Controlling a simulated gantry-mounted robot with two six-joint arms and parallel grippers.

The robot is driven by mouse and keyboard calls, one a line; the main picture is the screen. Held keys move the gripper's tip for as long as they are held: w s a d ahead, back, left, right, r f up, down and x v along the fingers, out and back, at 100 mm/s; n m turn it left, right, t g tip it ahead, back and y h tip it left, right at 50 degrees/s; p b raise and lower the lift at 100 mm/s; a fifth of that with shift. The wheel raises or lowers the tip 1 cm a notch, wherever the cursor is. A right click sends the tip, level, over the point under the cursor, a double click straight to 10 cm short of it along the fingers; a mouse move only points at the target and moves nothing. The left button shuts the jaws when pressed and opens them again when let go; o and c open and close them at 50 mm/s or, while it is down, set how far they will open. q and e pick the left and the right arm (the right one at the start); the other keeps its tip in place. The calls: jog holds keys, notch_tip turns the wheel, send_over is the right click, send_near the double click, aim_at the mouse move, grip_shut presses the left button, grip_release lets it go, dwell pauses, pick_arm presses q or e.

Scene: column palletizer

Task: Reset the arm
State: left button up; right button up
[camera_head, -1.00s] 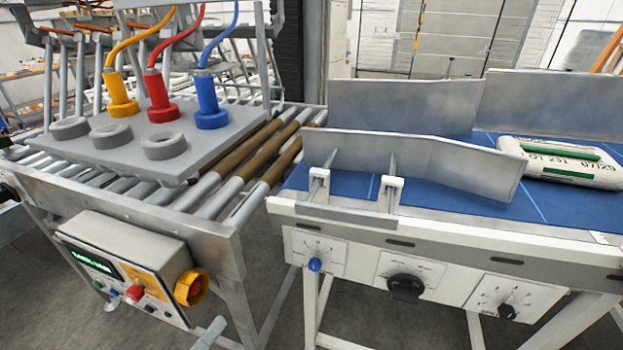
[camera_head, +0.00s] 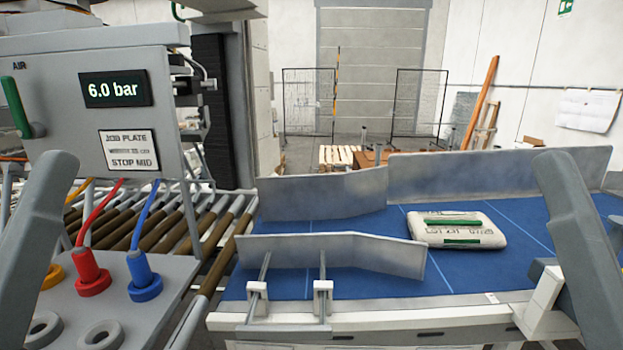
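A grey arm link of mine rises at the left edge of the head view, and another rises at the right edge. Neither gripper shows in the frame, so I cannot see their fingers or whether they hold anything. The left link stands in front of the grey panel and the plug plate. The right link stands in front of the right part of the blue conveyor (camera_head: 385,240).
A white bag (camera_head: 457,231) with green marks lies on the conveyor between metal guides (camera_head: 330,250). At left are a pressure panel (camera_head: 60,125) reading 6.0 bar, a roller conveyor (camera_head: 215,225), and a plate with red (camera_head: 92,275) and blue (camera_head: 144,280) plugs.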

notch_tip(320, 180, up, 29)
jog(key=p, duration=2.6)
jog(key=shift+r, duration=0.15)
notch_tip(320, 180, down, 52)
jog(key=b, duration=5.2)
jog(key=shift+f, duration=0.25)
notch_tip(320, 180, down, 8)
jog(key=b, duration=0.8)
